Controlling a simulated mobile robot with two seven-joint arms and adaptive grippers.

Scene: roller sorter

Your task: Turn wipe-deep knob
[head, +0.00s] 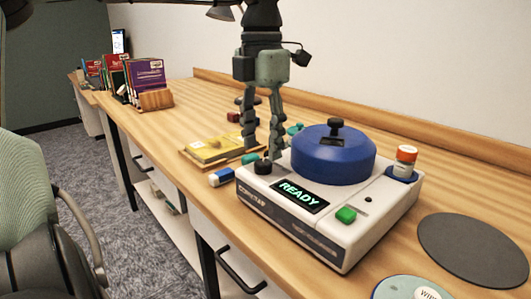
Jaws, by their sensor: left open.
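A white machine (335,235) with a lit "READY" display stands on the wooden table. A small black knob (262,167) sits at its left corner, beside the display; I cannot read a label or see a pointer on it. A blue round lid (335,160) with a black handle on top covers the machine's back part. My left gripper (262,153) points down with its fingers open and empty. Its tips appear just above and behind the knob; I cannot tell the exact gap. My right gripper is out of view.
A green button (345,215) and an orange-capped bottle (405,160) are on the machine's right side. Yellow packs (208,149) on a tray and a blue-and-white block (221,177) lie to the left. A dark round mat (475,248) lies right; books (145,80) stand farther back.

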